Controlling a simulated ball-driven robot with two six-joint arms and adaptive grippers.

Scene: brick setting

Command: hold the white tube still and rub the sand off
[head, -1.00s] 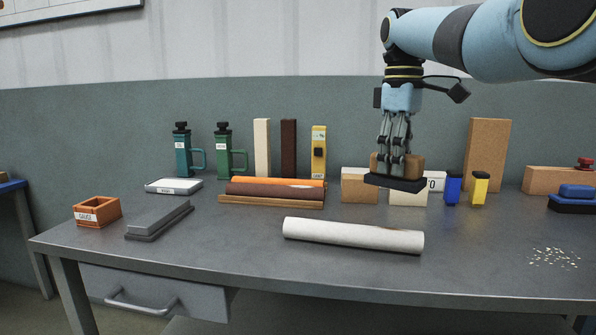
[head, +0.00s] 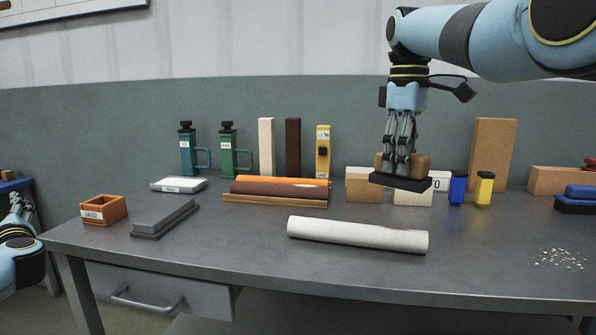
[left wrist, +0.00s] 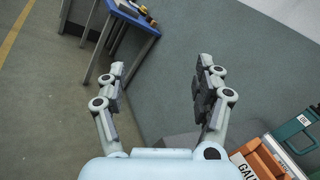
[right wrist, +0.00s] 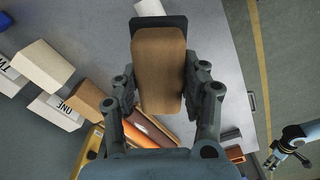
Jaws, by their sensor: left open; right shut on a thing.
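The white tube (head: 345,234) lies on its side across the front middle of the grey bench (head: 240,255), with a faint brownish patch on top near its right end. My right gripper (head: 402,160) is shut on a brown wooden block with a black base (head: 400,182), held in the air behind and above the tube's right part. The block (right wrist: 158,70) fills the middle of the right wrist view, between the fingers. My left gripper (left wrist: 160,72) is open and empty. In the head view it (head: 20,205) is at the left edge, left of the bench.
An orange box (head: 104,210) and a grey block (head: 165,215) are at the left. Orange and brown tubes (head: 280,190) lie on a wooden rack behind. Several blocks and bottles line the back. Pale specks (head: 560,259) lie at the right. Bench around the white tube is clear.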

